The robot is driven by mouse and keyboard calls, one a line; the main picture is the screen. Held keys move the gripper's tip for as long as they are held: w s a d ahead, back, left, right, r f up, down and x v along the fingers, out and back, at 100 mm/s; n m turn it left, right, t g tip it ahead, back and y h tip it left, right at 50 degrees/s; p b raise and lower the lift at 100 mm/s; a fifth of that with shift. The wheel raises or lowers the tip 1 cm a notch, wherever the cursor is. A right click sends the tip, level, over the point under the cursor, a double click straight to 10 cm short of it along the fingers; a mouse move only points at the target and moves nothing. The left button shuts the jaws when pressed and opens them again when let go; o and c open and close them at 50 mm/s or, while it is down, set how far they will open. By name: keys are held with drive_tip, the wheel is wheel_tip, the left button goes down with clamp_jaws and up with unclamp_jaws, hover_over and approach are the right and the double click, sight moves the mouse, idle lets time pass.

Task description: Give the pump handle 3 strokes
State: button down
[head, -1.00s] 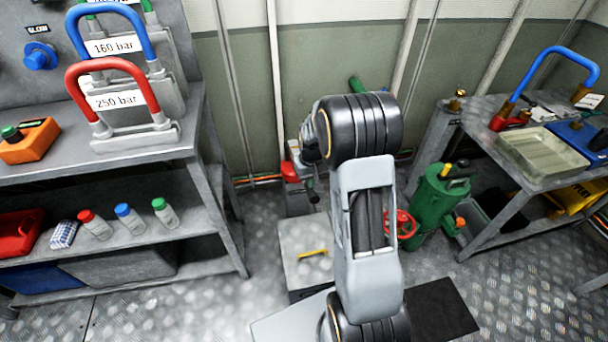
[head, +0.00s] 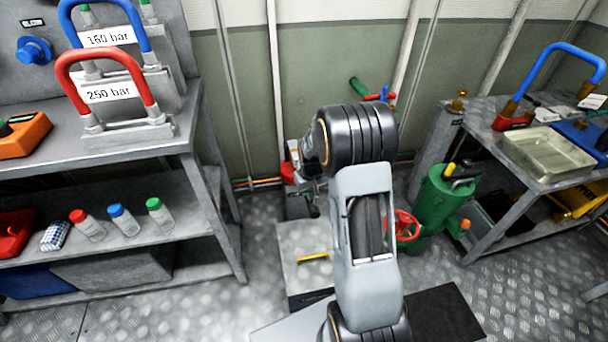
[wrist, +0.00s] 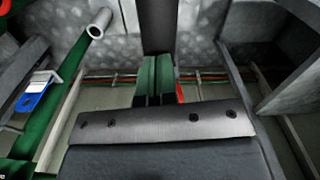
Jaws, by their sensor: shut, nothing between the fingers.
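A green cylindrical unit (head: 436,203) stands on the floor right of my arm in the head view, with a red handwheel (head: 404,226) and a black and yellow top. A green bar end (head: 358,86) shows behind my arm near the wall. In the wrist view a green bar with a pale metal tube end (wrist: 99,22) runs along the left. I cannot tell which of these is the pump handle. My gripper (wrist: 155,72) is shut and empty in the wrist view, apart from the tube end. My arm hides it in the head view.
A shelf (head: 100,155) with red and blue handled blocks and bottles stands left. A bench (head: 520,170) with a clear tray stands right. A grey box (head: 303,240) bearing a yellow bar is close left of my arm. Patterned metal floor is free at right.

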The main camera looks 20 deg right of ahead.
drive_tip(key=shift+s+f+b, duration=0.15)
drive_tip(key=shift+f+b, duration=0.85)
drive_tip(key=shift+f, duration=0.6)
drive_tip(key=shift+s+f+b, duration=0.1)
drive_tip(key=shift+f+b, duration=0.85)
drive_tip(key=shift+f, duration=0.65)
wheel_tip(320, 180, up, 16)
drive_tip(key=w+p, duration=0.1)
drive_tip(key=p, duration=1.1)
drive_tip(key=shift+p, duration=0.3)
drive_tip(key=shift+w+d+f, duration=0.1)
drive_tip(key=shift+f, duration=0.05)
drive_tip(key=shift+s+f+b, duration=0.2)
drive_tip(key=shift+f+b, duration=1.6)
drive_tip(key=shift+f, duration=0.8)
drive_tip(key=shift+s+f+b, duration=0.2)
drive_tip(key=shift+f+b, duration=1.55)
drive_tip(key=shift+f, duration=0.9)
drive_tip(key=shift+s+f+b, duration=0.2)
drive_tip(key=shift+f+b, duration=1.6)
drive_tip(key=shift+f, duration=0.8)
drive_tip(key=shift+r, duration=0.15)
wheel_tip(320, 180, up, 16)
drive_tip(key=w+p, duration=0.1)
drive_tip(key=p, duration=1.1)
